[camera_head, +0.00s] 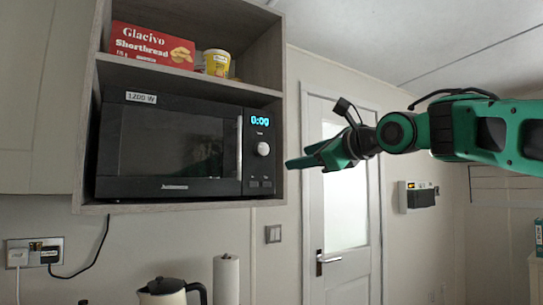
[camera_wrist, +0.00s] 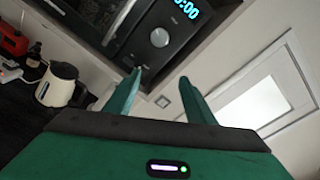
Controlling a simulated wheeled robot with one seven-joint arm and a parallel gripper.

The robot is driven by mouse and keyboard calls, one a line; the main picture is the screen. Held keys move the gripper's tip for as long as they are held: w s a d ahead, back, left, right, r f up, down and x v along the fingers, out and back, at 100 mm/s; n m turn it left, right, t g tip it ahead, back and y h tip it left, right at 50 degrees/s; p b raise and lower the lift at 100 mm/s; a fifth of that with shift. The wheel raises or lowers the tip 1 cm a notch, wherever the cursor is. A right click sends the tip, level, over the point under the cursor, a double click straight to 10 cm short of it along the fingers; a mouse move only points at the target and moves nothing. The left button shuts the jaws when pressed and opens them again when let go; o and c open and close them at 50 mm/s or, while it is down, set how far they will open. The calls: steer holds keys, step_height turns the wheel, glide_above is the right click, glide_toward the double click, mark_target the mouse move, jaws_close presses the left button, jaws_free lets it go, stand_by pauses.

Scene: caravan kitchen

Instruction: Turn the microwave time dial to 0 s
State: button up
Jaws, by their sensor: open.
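The black microwave (camera_head: 170,148) sits in a grey wooden wall cupboard on the left of the head view. Its blue display (camera_head: 260,120) reads 0:00. The round pale time dial (camera_head: 263,149) is on the panel to the right of the door. The dial also shows at the top of the wrist view (camera_wrist: 160,37), beyond my fingertips. My gripper (camera_head: 296,163) is to the right of the dial and slightly lower, apart from it. In the wrist view its two green fingers (camera_wrist: 160,76) are spread with nothing between them.
A red shortbread box (camera_head: 152,45) and a yellow tub (camera_head: 217,63) stand on the shelf above the microwave. A kettle (camera_head: 168,291) and a paper roll (camera_head: 226,280) are below. A white door (camera_head: 345,215) is behind my arm. The space before the microwave panel is clear.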

mark_target(265, 149)
steer(key=shift+m+y, duration=0.3)
steer(key=shift+y, duration=0.3)
steer(key=w+a+r, duration=0.1)
steer(key=w+a, duration=0.1)
steer(key=a, duration=0.1)
steer(key=w+a+r, duration=0.1)
steer(key=w+a, duration=0.2)
steer(key=w+a+r, duration=0.1)
steer(key=w+a, duration=0.1)
steer(key=a, duration=0.1)
steer(key=shift+w+a, duration=0.1)
steer(key=shift+w, duration=0.2)
steer(key=shift+c, duration=0.4)
steer(key=c, duration=1)
steer(key=shift+o, duration=0.2)
steer(key=shift+d, duration=0.2)
steer(key=shift+a, duration=0.15)
